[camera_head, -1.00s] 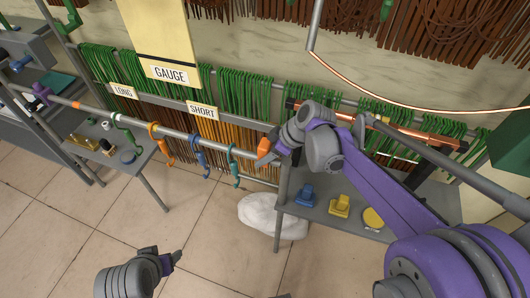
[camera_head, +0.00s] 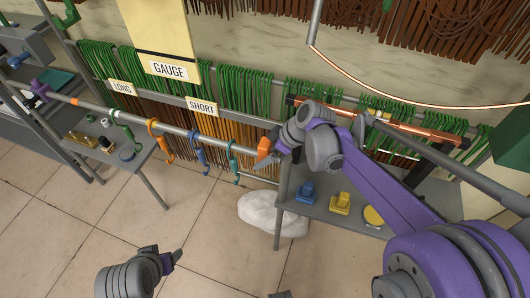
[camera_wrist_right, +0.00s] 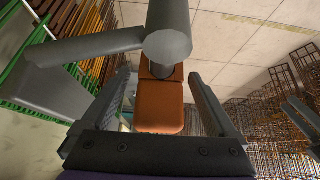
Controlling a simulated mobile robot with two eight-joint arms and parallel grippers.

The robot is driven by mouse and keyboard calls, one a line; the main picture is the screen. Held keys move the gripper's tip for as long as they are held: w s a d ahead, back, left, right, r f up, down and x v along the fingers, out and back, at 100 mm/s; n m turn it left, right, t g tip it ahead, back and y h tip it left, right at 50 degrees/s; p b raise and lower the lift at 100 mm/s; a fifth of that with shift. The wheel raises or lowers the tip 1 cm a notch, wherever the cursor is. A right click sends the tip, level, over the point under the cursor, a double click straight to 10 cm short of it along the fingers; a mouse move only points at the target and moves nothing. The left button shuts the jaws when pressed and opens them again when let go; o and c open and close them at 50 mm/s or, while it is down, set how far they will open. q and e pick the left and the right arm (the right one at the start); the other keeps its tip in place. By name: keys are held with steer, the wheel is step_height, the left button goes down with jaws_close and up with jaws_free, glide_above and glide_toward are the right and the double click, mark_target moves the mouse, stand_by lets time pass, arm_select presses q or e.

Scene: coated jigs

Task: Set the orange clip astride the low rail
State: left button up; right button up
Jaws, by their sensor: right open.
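An orange hook-shaped clip (camera_head: 158,138) hangs on the long grey rail (camera_head: 180,132), between a green hook and a blue hook. A separate orange block (camera_head: 264,147) is at the right end of that rail. My right gripper (camera_wrist_right: 160,80) is open, with its fingers on either side of an orange block (camera_wrist_right: 160,108) in the right wrist view; I cannot tell whether they touch it. A grey round bar end covers the block's upper part there. A thinner, lower rail (camera_head: 258,180) shows below the long one. My left gripper (camera_head: 177,255) is at the lower left, away from the rails; its opening is unclear.
Blue (camera_head: 198,152) and teal (camera_head: 233,160) hooks also hang on the long rail. A grey shelf (camera_head: 325,213) on the right holds blue and yellow pieces. A white sack (camera_head: 262,212) lies on the floor. The tiled floor in front is mostly clear.

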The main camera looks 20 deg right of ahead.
steer(key=p+v, duration=0.1)
steer(key=v, duration=0.9)
steer(key=shift+s+d+r, duration=0.1)
steer(key=shift+d+r, duration=0.1)
steer(key=shift+r, duration=0.15)
steer(key=s+f+m+h, duration=0.1)
steer(key=s+f+m, duration=0.1)
steer(key=s, duration=0.3)
steer(key=s+f+m+t+h+p, duration=0.1)
steer(key=s+f+m+h, duration=0.1)
steer(key=s+m, duration=0.3)
steer(key=s+f+m+h+p, duration=0.1)
steer(key=s+f+m+h, duration=0.1)
steer(key=s, duration=0.5)
steer(key=shift+s+f+m+t, duration=0.2)
steer(key=shift+f+m+t, duration=0.2)
steer(key=shift+f+m, duration=0.55)
steer(key=shift+r, duration=0.2)
